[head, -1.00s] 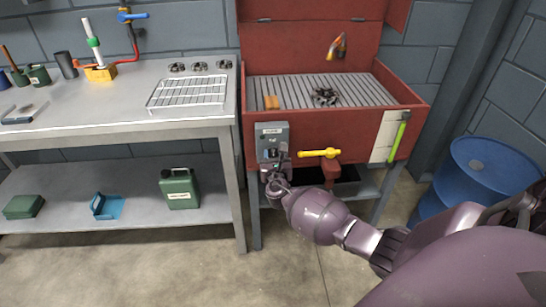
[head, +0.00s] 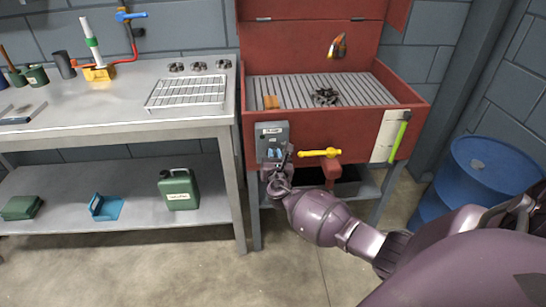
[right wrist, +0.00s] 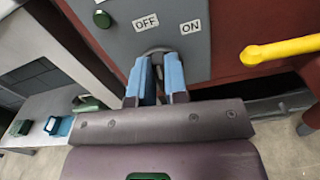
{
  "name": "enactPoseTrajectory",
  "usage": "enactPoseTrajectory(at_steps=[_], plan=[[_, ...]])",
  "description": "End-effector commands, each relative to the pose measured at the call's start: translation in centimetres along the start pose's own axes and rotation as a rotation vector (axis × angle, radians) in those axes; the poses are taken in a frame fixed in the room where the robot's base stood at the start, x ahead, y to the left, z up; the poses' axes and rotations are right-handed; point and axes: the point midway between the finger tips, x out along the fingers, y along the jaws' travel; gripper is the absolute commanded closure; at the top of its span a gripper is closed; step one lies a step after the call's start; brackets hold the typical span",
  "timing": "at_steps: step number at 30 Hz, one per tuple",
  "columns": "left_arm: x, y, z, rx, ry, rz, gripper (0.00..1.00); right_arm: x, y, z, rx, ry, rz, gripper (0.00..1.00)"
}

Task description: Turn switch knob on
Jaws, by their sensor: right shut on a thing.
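The grey switch box (head: 272,137) is on the front left of the red sink-like cabinet. In the right wrist view its face (right wrist: 122,41) carries an OFF label (right wrist: 146,21) and an ON label (right wrist: 191,26), with OFF left of ON. My right gripper (right wrist: 158,66) has its two blue fingers shut on the switch knob (right wrist: 157,51), just below the labels. The fingers hide most of the knob, so I cannot tell which label it points to. In the head view my right gripper (head: 275,154) is at the box's lower part. My left gripper is not in view.
A yellow-handled valve (head: 320,153) sticks out just right of the box; its handle (right wrist: 280,49) also shows in the right wrist view. A metal workbench (head: 150,128) stands at left. A blue barrel (head: 490,180) stands at right. The floor in front is clear.

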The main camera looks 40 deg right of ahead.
Motion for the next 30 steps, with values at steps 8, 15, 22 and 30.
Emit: enactPoseTrajectory(at_steps=[8, 15, 22, 30], plan=[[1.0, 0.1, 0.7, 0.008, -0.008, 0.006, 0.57, -0.1, -0.4, -0.7, 0.236, 0.005, -0.001, 1.00], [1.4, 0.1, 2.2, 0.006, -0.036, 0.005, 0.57, -0.1, -0.7, -0.8, 0.464, 0.006, -0.002, 1.00], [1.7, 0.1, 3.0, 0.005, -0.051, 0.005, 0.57, -0.1, -0.8, -0.9, 0.663, 0.006, -0.003, 1.00], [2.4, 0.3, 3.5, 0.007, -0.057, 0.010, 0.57, -0.1, -0.9, -0.9, 0.830, 0.005, -0.002, 1.00]])
